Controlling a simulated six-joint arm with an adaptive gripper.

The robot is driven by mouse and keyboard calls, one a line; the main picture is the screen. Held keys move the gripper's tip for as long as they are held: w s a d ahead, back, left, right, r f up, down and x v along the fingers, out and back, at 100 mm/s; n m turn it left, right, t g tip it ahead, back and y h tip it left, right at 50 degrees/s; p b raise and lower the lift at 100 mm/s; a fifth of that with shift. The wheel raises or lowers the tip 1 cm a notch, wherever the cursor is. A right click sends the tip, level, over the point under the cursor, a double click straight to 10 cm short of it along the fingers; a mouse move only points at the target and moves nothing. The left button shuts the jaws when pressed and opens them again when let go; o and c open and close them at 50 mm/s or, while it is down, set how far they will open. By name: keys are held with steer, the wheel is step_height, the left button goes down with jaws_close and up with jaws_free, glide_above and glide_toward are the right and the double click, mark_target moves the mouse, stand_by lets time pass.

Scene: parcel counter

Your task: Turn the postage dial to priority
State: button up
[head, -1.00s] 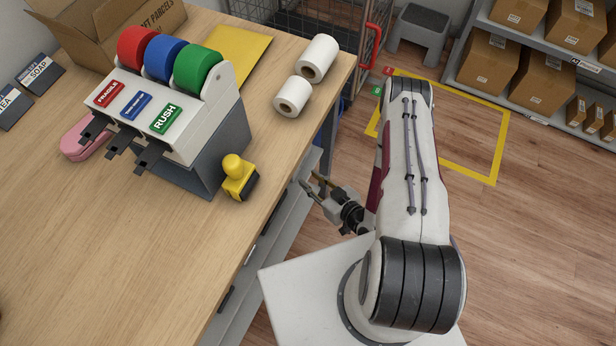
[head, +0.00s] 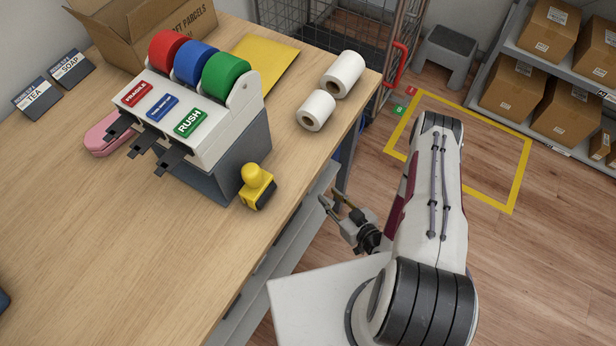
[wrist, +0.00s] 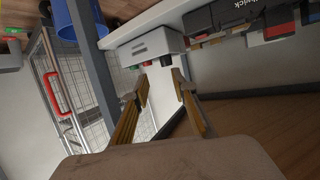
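No postage dial can be made out in either view. My gripper (head: 332,202) is beside the counter's right edge, below the level of its top, over the floor side. In the wrist view my gripper (wrist: 162,88) shows two fingers apart with nothing between them. Beyond the fingertips, in the wrist view, are a white drawer-like box (wrist: 150,45) and pale panels under the counter.
The wooden counter (head: 120,240) holds a tape dispenser (head: 238,145) with red, blue and green rolls, a yellow-handled stamp (head: 257,187), white rolls (head: 343,74) and a pink stapler (head: 101,137). A wire cage (head: 330,40) stands behind.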

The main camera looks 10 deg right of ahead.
steer(key=w+f+n+y, duration=0.3)
steer(key=w+n+y, duration=0.2)
steer(key=y, duration=0.2)
steer(key=shift+w+a+n, duration=0.15)
steer(key=shift+w+n, duration=0.15)
steer(key=shift+w, duration=0.05)
steer(key=shift+w+a, duration=0.15)
stand_by(0.5)
steer(key=shift+x, duration=3.7)
steer(key=shift+r, duration=0.15)
steer(key=shift+c, duration=0.4)
jaws_close()
